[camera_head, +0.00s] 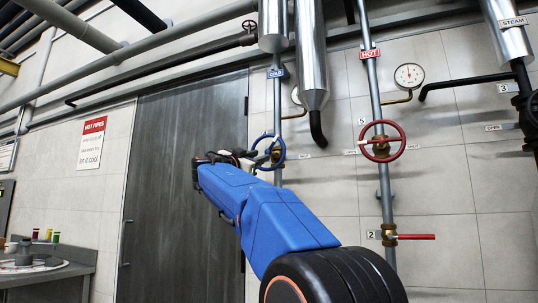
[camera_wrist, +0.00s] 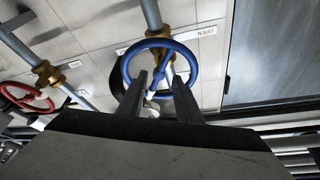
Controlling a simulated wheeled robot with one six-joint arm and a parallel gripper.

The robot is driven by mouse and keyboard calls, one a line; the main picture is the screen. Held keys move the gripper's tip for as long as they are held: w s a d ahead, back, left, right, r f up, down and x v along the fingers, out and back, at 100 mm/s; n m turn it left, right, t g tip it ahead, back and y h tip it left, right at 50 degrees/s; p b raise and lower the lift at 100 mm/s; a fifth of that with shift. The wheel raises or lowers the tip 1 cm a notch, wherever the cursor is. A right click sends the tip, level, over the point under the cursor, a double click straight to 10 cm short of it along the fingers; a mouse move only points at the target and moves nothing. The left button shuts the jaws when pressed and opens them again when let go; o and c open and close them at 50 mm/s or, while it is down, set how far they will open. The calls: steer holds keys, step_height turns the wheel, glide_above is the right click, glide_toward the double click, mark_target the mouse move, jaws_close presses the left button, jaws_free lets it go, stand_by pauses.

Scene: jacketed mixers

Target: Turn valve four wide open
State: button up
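A blue handwheel (camera_head: 277,151) is on the pipe marked COLD, right of the dark door. I cannot read a number beside it, so whether it is valve four is not clear. My gripper (camera_head: 250,160) is at the left side of this wheel. In the wrist view the blue wheel (camera_wrist: 190,58) is straight ahead, with an OPEN label beside it. My gripper (camera_wrist: 160,78) is open there, its two fingers apart and overlapping the lower wheel; a pale spoke or hub shows between them. I cannot tell whether the fingers touch the wheel.
A red handwheel (camera_head: 402,143) near a 5 label is on the HOT pipe (camera_head: 372,80). Below it is a red lever (camera_head: 415,237) by a 2 label. A gauge (camera_head: 409,76) and a steam pipe are at the right. A bench (camera_head: 60,275) stands at lower left.

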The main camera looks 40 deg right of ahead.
mark_target(271, 154)
steer(key=x, duration=0.8)
